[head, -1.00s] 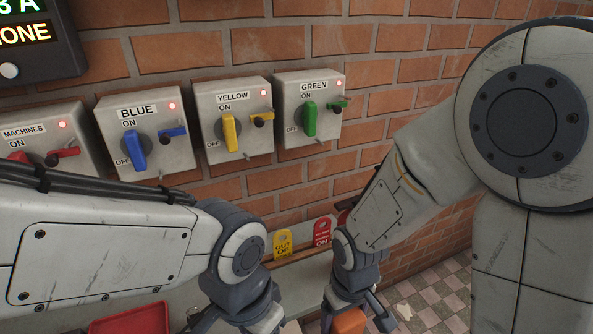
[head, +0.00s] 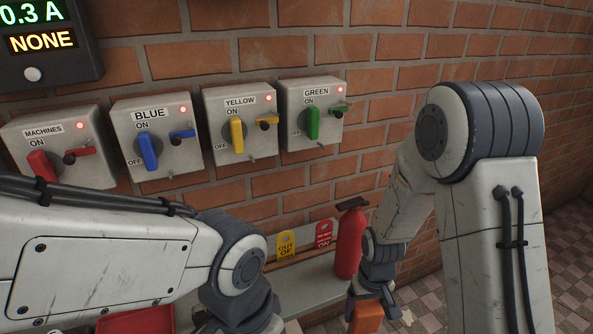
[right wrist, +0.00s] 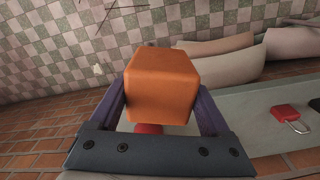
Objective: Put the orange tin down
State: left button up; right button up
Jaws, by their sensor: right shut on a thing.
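The orange tin (head: 367,318) is a small box-like block at the bottom edge of the head view, its lower part cut off. My right gripper (head: 374,302) is shut on it. In the right wrist view the tin (right wrist: 162,85) sits between the two purple fingers, in front of the camera. A gap to the grey bench (right wrist: 255,107) cannot be judged from here. My left wrist is at the bottom left of the head view, and its fingertips are cut off.
A red extinguisher (head: 348,242) stands just left of my right wrist. Yellow (head: 286,245) and red (head: 323,233) tags stand at the wall. A red tray (head: 137,321) is at lower left. A red padlock (right wrist: 284,115) lies on the bench. Switch boxes line the brick wall.

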jog(key=shift+m, duration=0.6)
jog(key=w+d+f, duration=0.2)
jog(key=d+f, duration=0.1)
